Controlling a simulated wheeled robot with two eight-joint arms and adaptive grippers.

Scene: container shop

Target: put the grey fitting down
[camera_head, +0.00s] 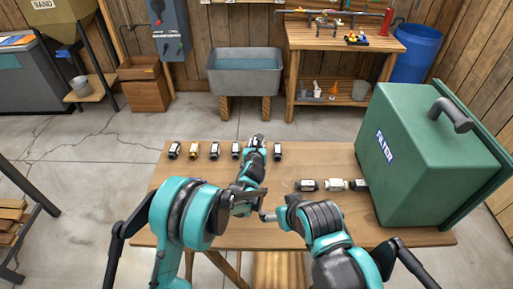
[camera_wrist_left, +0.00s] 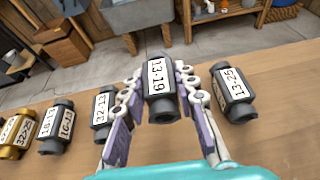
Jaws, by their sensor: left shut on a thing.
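The grey fitting (camera_wrist_left: 162,88), dark grey with a white label that seems to read 13-19, stands between the fingers of my left gripper (camera_wrist_left: 160,100). The gripper is shut on it, with a purple-padded finger on each side. In the head view my left gripper (camera_head: 256,150) is at the row of fittings, over the far part of the wooden table (camera_head: 200,172), and largely covers the held fitting. Whether the fitting touches the table is hard to tell. My right gripper (camera_head: 267,215) is partly hidden at the near middle of the table; its jaws are too small to judge.
Grey fittings stand on both sides, one labelled 32-13 (camera_wrist_left: 104,114) to the left and one labelled 13-25 (camera_wrist_left: 233,95) to the right. A gold fitting (camera_head: 193,150) is farther left. More fittings (camera_head: 307,185) lie beside the green FILTER box (camera_head: 410,165). The table's middle is mostly clear.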

